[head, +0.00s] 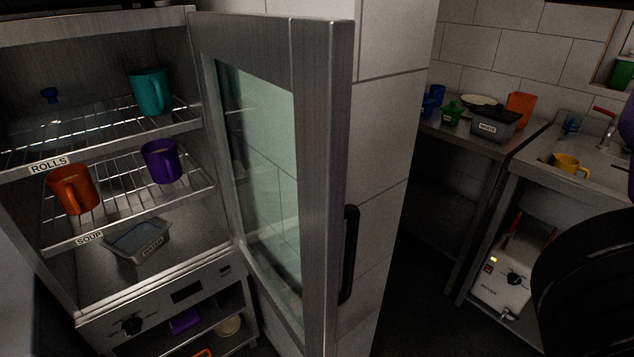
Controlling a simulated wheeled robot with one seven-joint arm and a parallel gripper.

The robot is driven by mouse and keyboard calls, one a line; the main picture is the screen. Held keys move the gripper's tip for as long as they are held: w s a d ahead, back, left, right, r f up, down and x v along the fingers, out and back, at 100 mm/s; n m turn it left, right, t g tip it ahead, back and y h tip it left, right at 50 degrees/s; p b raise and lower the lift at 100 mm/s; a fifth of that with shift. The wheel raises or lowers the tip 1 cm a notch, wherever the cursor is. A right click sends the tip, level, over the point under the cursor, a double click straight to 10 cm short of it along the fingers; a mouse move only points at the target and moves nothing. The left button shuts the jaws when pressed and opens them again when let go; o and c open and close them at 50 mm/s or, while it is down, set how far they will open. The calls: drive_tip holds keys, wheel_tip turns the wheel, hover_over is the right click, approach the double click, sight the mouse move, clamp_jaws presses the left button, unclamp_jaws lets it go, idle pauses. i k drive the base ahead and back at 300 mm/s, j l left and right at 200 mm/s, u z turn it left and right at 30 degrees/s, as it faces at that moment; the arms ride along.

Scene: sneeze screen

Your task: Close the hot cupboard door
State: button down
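The hot cupboard (150,265) stands at the left of the head view with its shelves exposed. Its door (318,180), a steel frame around a glass pane (262,170), stands wide open, hinged on the cupboard's right side. A black vertical handle (348,254) is on the door's outer face near its free edge. A black rounded part at the lower right edge seems to be my arm. My gripper is not in view, and nothing of mine touches the door.
A white tiled wall (385,150) stands behind the door. Dark floor (420,290) shows between it and the right-hand counter (470,140).

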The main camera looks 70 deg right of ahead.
sight(311, 58)
drive_tip(key=k+l, duration=0.3)
drive_tip(key=l, duration=0.15)
drive_tip(key=k+l, duration=0.3)
drive_tip(key=l, duration=0.2)
drive_tip(key=k+l, duration=0.25)
drive_tip(key=l, duration=0.2)
